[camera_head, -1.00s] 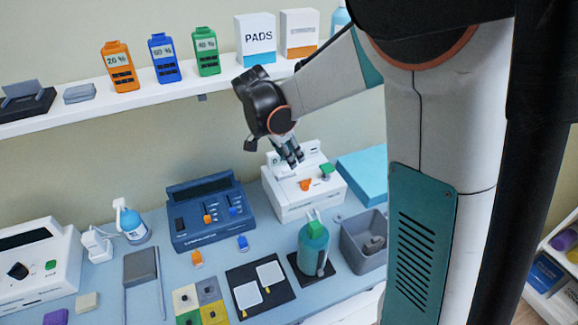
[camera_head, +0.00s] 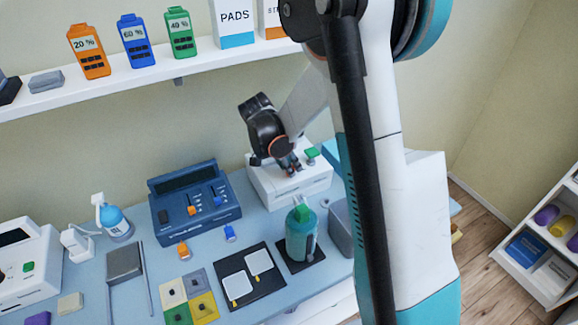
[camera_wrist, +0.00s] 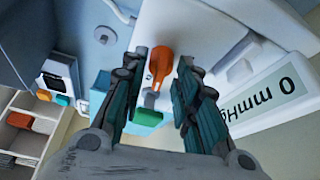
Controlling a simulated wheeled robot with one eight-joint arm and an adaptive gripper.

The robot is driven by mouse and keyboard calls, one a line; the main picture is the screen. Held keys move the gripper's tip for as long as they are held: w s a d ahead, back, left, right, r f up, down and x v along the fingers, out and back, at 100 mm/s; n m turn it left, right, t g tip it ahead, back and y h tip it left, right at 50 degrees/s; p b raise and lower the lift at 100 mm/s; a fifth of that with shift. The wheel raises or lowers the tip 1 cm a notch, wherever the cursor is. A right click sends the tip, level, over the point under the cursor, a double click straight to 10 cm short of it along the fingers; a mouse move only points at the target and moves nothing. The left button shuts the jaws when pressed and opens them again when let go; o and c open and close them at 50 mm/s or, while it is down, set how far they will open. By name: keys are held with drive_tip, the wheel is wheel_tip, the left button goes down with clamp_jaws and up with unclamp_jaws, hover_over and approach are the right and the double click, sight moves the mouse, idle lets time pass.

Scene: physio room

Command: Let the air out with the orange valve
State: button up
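The orange valve (camera_wrist: 160,62) is a lever-like knob on the white device (camera_head: 262,186), which also shows in the wrist view (camera_wrist: 205,35). My gripper (camera_wrist: 163,66) is open, with one finger on each side of the valve; whether either touches it I cannot tell. In the head view my gripper (camera_head: 290,168) is down at the device and largely hides the valve. A green knob (camera_wrist: 148,117) sits beside the valve, and shows in the head view (camera_head: 312,153) just right of my gripper. The device's display (camera_wrist: 265,98) reads 0 mmHg.
A blue console (camera_head: 195,205) stands left of the device. A green-capped teal bottle (camera_head: 301,235) stands in front, with a grey bin (camera_head: 340,225) to its right. A shelf (camera_head: 120,97) with coloured containers runs above. The table's front left holds several small items.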

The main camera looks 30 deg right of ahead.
drive_tip(key=shift+f, duration=0.1)
drive_tip(key=shift+c, duration=0.5)
clamp_jaws()
drive_tip(key=n+t+b, duration=0.1)
drive_tip(key=n, duration=0.2)
drive_tip(key=shift+s+d+n+y, duration=0.1)
drive_tip(key=shift+n+y, duration=0.3)
drive_tip(key=n+t, duration=0.1)
drive_tip(key=n, duration=0.1)
drive_tip(key=n+y+b, duration=0.1)
drive_tip(key=n, duration=0.1)
drive_tip(key=shift+s+d+n+t, duration=0.1)
drive_tip(key=shift+n+t, duration=0.2)
drive_tip(key=shift+t, duration=0.1)
drive_tip(key=n+y+b, duration=0.1)
drive_tip(key=n, duration=0.2)
drive_tip(key=shift+d+n+t, duration=0.1)
drive_tip(key=shift+n+t, duration=0.2)
drive_tip(key=shift+t, duration=0.1)
drive_tip(key=shift+n+y+b, duration=0.4)
drive_tip(key=shift+n+y, duration=0.5)
drive_tip(key=shift+n, duration=1)
